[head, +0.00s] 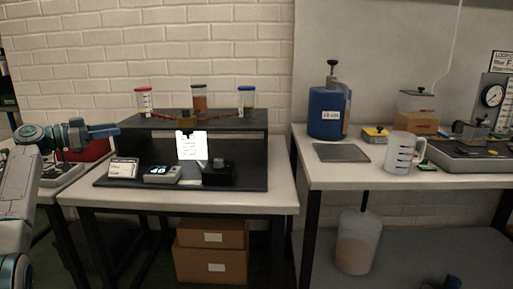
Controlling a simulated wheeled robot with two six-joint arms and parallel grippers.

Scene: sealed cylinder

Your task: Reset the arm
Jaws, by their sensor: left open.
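My left gripper (104,131) is at the left of the head view, with its arm coming in from the left edge. It points right, in front of the left end of the black stand, and holds nothing that I can see. My right gripper is not in view. A blue cylinder (325,113) with a white label and a valve on top stands upright on the right table. No gripper is near it.
The black stand (258,140) on the middle table (285,190) carries several small jars. A clear measuring jug (398,153), a grey plate (341,153) and a gauge device (493,95) are on the right table. Cardboard boxes (212,267) sit below.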

